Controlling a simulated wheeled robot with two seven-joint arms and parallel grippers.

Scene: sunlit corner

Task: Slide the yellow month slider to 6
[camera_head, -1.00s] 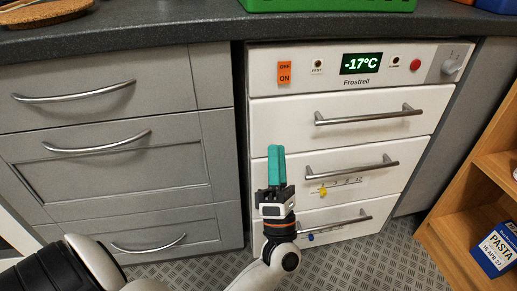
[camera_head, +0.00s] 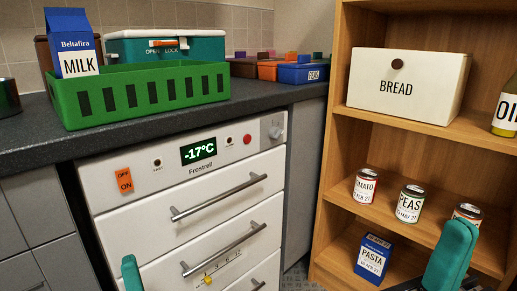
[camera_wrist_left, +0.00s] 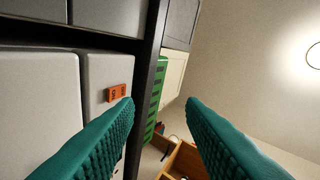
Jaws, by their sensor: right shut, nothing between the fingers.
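The yellow month slider (camera_head: 208,279) sits near the left end of a short numbered scale (camera_head: 224,268) on the freezer's middle drawer front (camera_head: 170,272), below its bar handle. The small numbers are hard to read. My left gripper (camera_head: 130,272) is at the lower left of the head view, left of the slider and apart from it; only a teal fingertip shows. In the left wrist view its two teal fingers (camera_wrist_left: 160,118) are wide apart with nothing between them. My right gripper (camera_head: 455,255) is shut and empty at the lower right, in front of the shelf.
The white freezer (camera_head: 145,205) reads -17°C and has an orange OFF/ON switch (camera_head: 124,181). Handles (camera_head: 222,250) stick out from its drawers. A wooden shelf (camera_head: 400,118) holds cans and a pasta box (camera_head: 372,258).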

